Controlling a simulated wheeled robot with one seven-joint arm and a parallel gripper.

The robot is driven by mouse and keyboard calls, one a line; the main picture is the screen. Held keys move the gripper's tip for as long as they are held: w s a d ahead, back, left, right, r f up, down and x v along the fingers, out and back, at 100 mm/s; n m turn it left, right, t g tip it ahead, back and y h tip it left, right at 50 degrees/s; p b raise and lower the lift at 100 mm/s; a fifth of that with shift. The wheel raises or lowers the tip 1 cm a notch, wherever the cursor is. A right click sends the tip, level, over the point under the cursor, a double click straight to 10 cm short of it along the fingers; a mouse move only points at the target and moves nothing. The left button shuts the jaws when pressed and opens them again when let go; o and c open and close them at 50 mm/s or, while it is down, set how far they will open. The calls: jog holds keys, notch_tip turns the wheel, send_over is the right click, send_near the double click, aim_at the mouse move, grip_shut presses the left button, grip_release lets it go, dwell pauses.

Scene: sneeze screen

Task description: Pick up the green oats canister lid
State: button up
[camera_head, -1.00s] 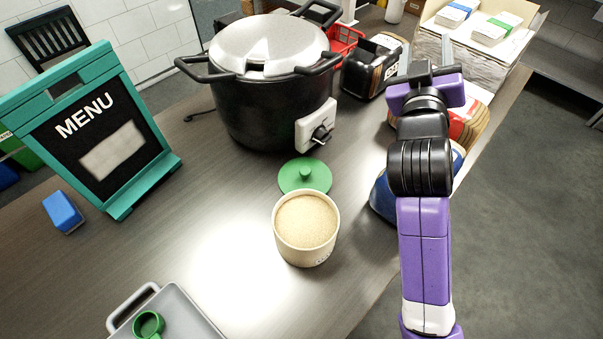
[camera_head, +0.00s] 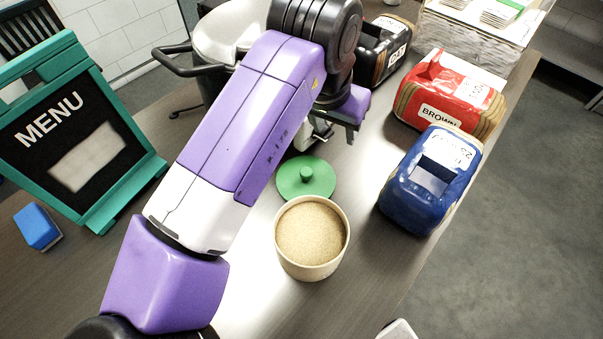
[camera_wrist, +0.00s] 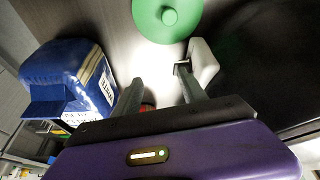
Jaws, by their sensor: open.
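The green lid (camera_head: 305,178), round with a small raised knob, lies flat on the table just behind the open oats canister (camera_head: 280,240). The canister is cream-coloured and filled with tan oats. The lid also shows at the top of the wrist view (camera_wrist: 167,18), partly cut off by the frame edge. My gripper (camera_wrist: 160,92) is open and empty, its two fingers apart and pointing toward the lid's side without touching it. In the head view my arm hides most of the gripper, which is behind the lid near the cooker.
A black cooker (camera_wrist: 270,70) with a white control panel (camera_wrist: 203,62) stands close to my right finger in the wrist view. Blue (camera_head: 420,190) and red (camera_head: 455,95) bags are right of the lid. A green-framed menu board (camera_head: 100,190) stands left. Table between lid and blue bag is clear.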

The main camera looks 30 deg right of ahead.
jog(key=g+y, duration=0.1)
jog(key=y, duration=0.1)
send_near(306, 171)
jog(key=f, duration=0.3)
jog(key=d+f, duration=0.1)
jog(key=f, duration=0.4)
jog(key=shift+w+d+f+p, duration=0.15)
jog(key=shift+w+f+p, duration=0.15)
jog(key=shift+w+p, duration=0.05)
jog(key=shift+c, duration=0.4)
grip_shut()
